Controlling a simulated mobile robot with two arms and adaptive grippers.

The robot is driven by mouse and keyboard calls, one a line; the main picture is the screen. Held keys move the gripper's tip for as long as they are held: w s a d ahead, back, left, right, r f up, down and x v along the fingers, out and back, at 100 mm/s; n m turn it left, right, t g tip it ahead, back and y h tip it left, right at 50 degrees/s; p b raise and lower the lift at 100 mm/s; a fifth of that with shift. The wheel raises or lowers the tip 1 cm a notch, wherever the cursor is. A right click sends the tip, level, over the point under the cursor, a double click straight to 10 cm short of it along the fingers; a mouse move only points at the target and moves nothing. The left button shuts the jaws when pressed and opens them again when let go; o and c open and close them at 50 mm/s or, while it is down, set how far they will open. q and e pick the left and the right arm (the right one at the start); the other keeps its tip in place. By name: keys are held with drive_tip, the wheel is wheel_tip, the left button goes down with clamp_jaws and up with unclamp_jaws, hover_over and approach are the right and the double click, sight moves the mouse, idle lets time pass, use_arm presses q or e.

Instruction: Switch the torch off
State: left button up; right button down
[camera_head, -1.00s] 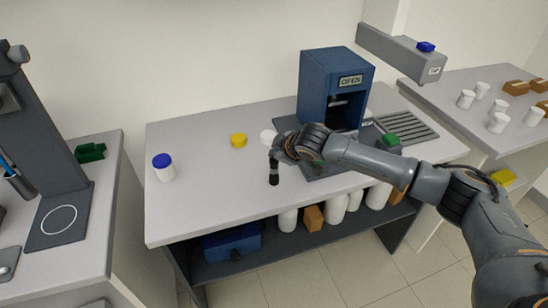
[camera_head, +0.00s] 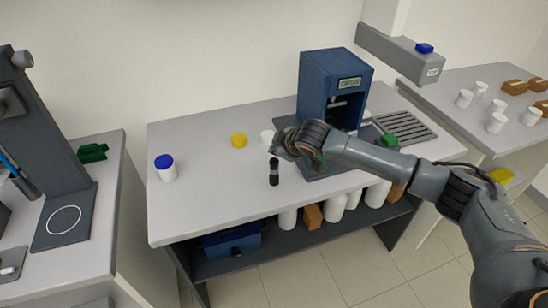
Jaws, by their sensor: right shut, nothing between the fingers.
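A small black cylinder, seemingly the torch (camera_head: 274,173), stands upright on the grey bench near its front edge. It has a lighter band around the middle. I cannot see its switch or tell whether it is lit. My right gripper (camera_head: 275,153) is shut and empty, just above the top of the torch. A small gap seems to lie between them, but touching cannot be ruled out from this angle. My left gripper is not in view.
The blue machine (camera_head: 330,85) with a small display stands at the back. A white jar with a blue lid (camera_head: 166,168), a yellow lid (camera_head: 239,140) and a white cup (camera_head: 267,137) are on the bench (camera_head: 210,200). The bench's left front is clear.

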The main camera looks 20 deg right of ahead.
wheel_tip(320, 180, up, 6)
drive_tip(key=p, duration=0.5)
drive_tip(key=shift+f, duration=0.15)
idle(1.1)
